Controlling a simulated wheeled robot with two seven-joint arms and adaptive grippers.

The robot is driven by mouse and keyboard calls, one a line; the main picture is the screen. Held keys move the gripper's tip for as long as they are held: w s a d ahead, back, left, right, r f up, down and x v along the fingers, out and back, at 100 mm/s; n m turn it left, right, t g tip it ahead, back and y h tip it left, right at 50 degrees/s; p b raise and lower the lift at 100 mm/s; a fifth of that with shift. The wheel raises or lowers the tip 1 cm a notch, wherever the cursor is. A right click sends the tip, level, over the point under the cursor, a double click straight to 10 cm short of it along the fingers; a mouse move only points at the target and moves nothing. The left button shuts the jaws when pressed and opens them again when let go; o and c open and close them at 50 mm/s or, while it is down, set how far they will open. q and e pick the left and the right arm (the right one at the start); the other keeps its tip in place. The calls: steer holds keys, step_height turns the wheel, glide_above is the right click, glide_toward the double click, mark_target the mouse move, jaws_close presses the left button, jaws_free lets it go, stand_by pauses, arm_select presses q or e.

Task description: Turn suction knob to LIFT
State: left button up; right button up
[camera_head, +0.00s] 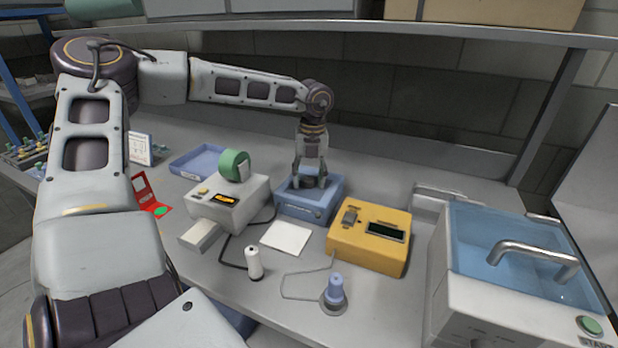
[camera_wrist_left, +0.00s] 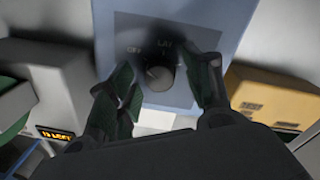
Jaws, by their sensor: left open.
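The blue suction box (camera_head: 305,209) stands on the bench in the head view, with a dark round knob (camera_head: 309,182) on top. My left gripper (camera_head: 310,178) points down over the box with its fingers apart on either side of the knob. In the left wrist view the knob (camera_wrist_left: 157,73) lies between the open green-padded fingers (camera_wrist_left: 160,85). A gap shows at least on the right side; contact is unclear on the left. The knob's exact pointing is hard to tell. My right gripper is out of view.
A white device with a green roll (camera_head: 234,164) stands left of the box, and a yellow box with a display (camera_head: 370,238) right of it. In front lie a white pad (camera_head: 286,238), a white spool (camera_head: 254,263) and a blue-topped stand (camera_head: 335,291).

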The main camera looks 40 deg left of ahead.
arm_select(q)
steer(key=c, duration=1.1)
